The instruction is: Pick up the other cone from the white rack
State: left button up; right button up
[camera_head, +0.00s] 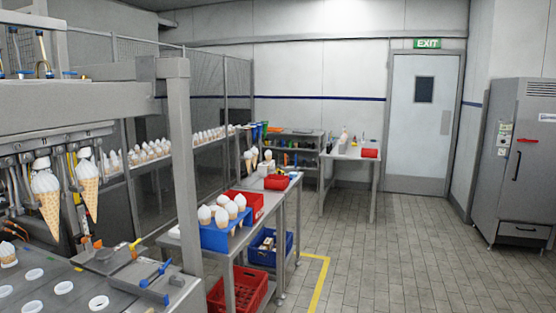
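Neither of my grippers is in view. A small whitish holder (265,169), which may be the white rack, stands on the metal table behind the red bins. Small white-topped cones show at it, one at its left (248,161) and one at its right (268,156). They are too small and far off to tell exactly how they sit. Two larger cones with white tops hang under the machine at the left, one lower (48,197) and one beside it (88,187).
A blue crate (214,240) with several white-topped cones stands on the near table. Red bins (257,205) and (277,183) are beyond it. A long row of cones (160,150) runs behind a metal post (184,170). The tiled floor (400,250) at the right is clear.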

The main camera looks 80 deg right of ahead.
aim_at(269, 154)
jog(key=z, duration=2.7)
jog(key=i+l+z, duration=0.4)
jog(key=i, duration=0.5)
jog(key=i+z, duration=0.4)
jog(key=i, duration=3.4)
jog(key=i+l+u, duration=0.1)
jog(key=i, duration=0.4)
jog(key=i+l+u, duration=0.15)
jog(key=i, duration=0.3)
jog(key=i+l+u, duration=0.1)
jog(key=i, duration=0.35)
